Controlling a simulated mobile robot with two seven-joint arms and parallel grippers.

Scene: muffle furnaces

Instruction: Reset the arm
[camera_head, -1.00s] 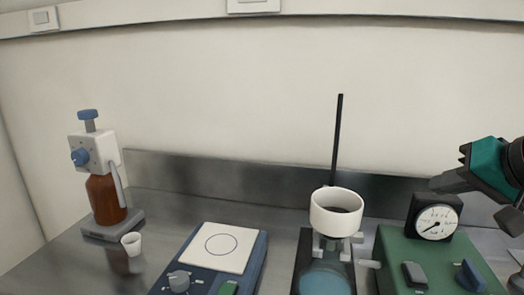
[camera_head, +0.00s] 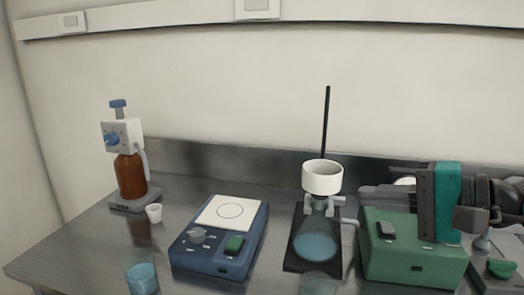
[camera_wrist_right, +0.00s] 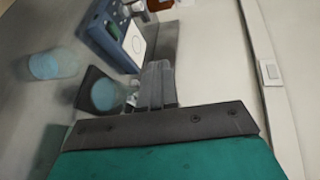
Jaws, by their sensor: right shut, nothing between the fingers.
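My right gripper (camera_head: 364,197) reaches in from the right, above the back of the green pump box (camera_head: 410,262). Its dark fingers point left and are shut with nothing between them. They also show together in the right wrist view (camera_wrist_right: 156,72). The teal and dark gripper body hides part of the green box, and most of the round gauge (camera_head: 405,182) is hidden behind the fingers. The white funnel (camera_head: 322,180) stands just left of the fingertips, over a flask with blue liquid (camera_head: 315,246). I cannot tell whether they touch. My left gripper is not in view.
A blue stirrer (camera_head: 215,256) stands left of the flask. A brown dispenser bottle (camera_head: 131,178) and small white cup (camera_head: 154,213) are farther left. A beaker of blue liquid (camera_head: 141,278) is at the front. A thin black rod (camera_head: 326,120) rises behind the funnel.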

